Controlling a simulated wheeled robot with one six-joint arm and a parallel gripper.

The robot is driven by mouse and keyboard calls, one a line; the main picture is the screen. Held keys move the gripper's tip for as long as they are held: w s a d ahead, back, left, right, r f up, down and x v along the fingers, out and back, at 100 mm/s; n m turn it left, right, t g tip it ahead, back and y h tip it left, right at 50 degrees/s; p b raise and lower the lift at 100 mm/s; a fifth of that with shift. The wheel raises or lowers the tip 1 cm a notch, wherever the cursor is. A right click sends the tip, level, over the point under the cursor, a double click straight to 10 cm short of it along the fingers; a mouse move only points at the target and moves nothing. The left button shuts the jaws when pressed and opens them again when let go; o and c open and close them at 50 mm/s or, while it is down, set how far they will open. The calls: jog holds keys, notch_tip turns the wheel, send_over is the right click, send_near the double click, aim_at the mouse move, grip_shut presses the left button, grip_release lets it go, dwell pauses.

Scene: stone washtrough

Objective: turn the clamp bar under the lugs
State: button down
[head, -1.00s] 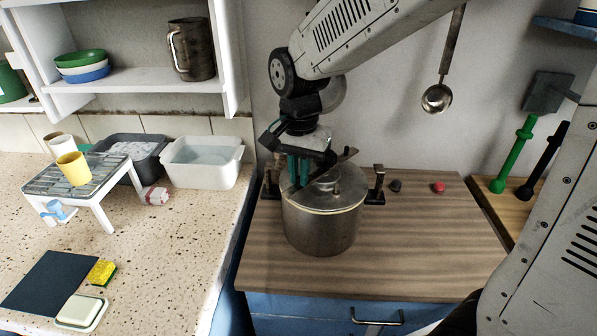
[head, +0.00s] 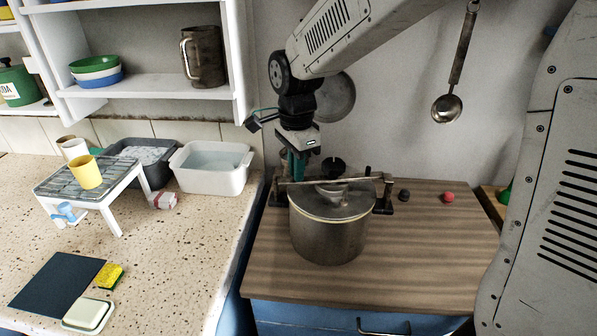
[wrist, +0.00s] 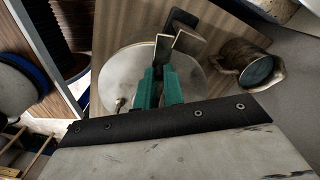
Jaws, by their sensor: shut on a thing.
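The steel pot (head: 328,238) stands on the wooden counter with its flat lid (head: 335,203) on. The clamp bar (head: 350,180) lies across the lid, nearly side to side in the head view. Its right end is at the dark right lug (head: 385,194), its left end near the left lug (head: 277,192). Whether either end is under its lug, I cannot tell. My gripper (head: 297,172), with green fingers, is shut on the bar near its left end. In the wrist view my gripper (wrist: 172,50) is over the lid (wrist: 125,72); the bar is mostly hidden there.
A ladle (head: 447,108) hangs on the wall behind. A white basin (head: 212,170) stands on the speckled counter to the left. The wooden counter in front is clear.

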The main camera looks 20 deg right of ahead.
jog(key=shift+w+d+m, duration=0.25)
jog(key=shift+w+m, duration=0.65)
jog(key=shift+m, duration=0.4)
jog(key=c, duration=1.5)
grip_release()
notch_tip(320, 180, up, 8)
jog(key=shift+f, duration=0.1)
